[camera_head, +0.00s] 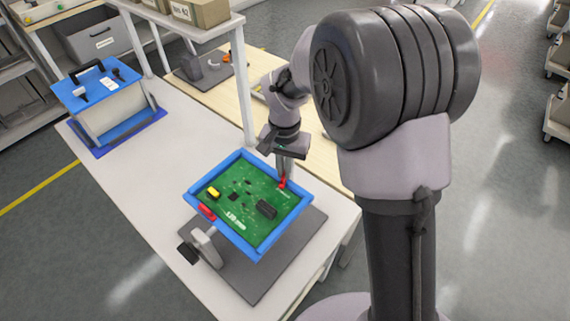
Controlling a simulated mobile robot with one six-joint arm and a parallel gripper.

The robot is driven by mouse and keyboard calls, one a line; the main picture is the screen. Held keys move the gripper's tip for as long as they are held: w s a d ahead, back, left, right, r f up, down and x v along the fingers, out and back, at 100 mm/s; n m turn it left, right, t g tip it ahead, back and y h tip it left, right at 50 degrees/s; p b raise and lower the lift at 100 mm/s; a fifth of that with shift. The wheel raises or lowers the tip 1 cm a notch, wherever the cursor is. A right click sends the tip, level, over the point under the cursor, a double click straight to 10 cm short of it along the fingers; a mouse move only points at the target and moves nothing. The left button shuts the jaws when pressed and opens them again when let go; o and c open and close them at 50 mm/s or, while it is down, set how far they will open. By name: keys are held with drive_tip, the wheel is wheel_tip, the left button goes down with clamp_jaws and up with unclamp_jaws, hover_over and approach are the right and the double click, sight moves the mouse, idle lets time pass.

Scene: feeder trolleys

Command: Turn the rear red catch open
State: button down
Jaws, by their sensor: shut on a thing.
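A green circuit board (238,197) sits in a blue frame (228,239), tilted on a stand above a grey base plate (262,278). One red catch (282,183) is at the frame's far right side. Another red catch (206,211) is at the near left side. My gripper (284,178) points down at the far right catch and is shut on it. The fingers partly cover this catch, so its exact angle is hard to tell. The near left catch lies along the frame edge, clear of my gripper.
A blue and white case (105,105) with a black handle stands on a blue mat at the table's far left. A shelf post (240,95) rises close to my arm, with cardboard boxes (200,12) on the shelf above. The white table (150,185) left of the board is clear.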

drive_tip(key=n+p, duration=0.2)
drive_tip(key=n, duration=0.1)
drive_tip(key=shift+a+r+n, duration=0.1)
drive_tip(key=shift+r+n, duration=0.05)
drive_tip(key=shift+n, duration=0.15)
drive_tip(key=n+p, duration=0.2)
drive_tip(key=n, duration=0.1)
drive_tip(key=shift+n, duration=0.3)
drive_tip(key=n+p, duration=0.2)
drive_tip(key=n, duration=0.3)
drive_tip(key=shift+a+n, duration=0.15)
drive_tip(key=shift+n, duration=0.25)
drive_tip(key=shift+n+p, duration=0.3)
drive_tip(key=c, duration=1.5)
unclamp_jaws()
drive_tip(key=shift+c, duration=0.2)
